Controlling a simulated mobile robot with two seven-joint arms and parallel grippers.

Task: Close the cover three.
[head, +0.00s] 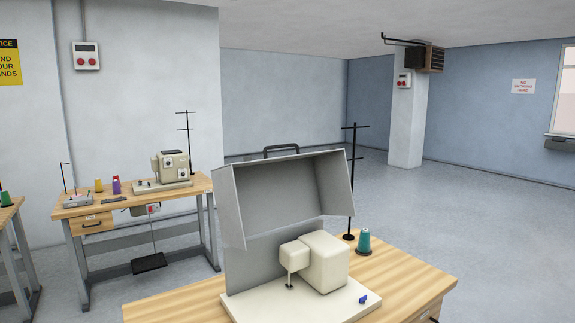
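A grey box-like cover (289,191) with a dark handle (281,149) on its top stands tilted open at the back of a sewing machine on the near table. Its hollow inside faces me. The cream sewing machine (323,262) sits uncovered on a pale base plate (279,307) in front of a grey upright panel (238,266). No number shows on the cover. Neither of my grippers is in view.
A teal thread cone (364,243) and a black thread stand (350,190) stand right of the cover. A small blue object (363,299) lies on the base plate. Another sewing table (98,208) with a machine (171,167) is at the left. Floor at right is clear.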

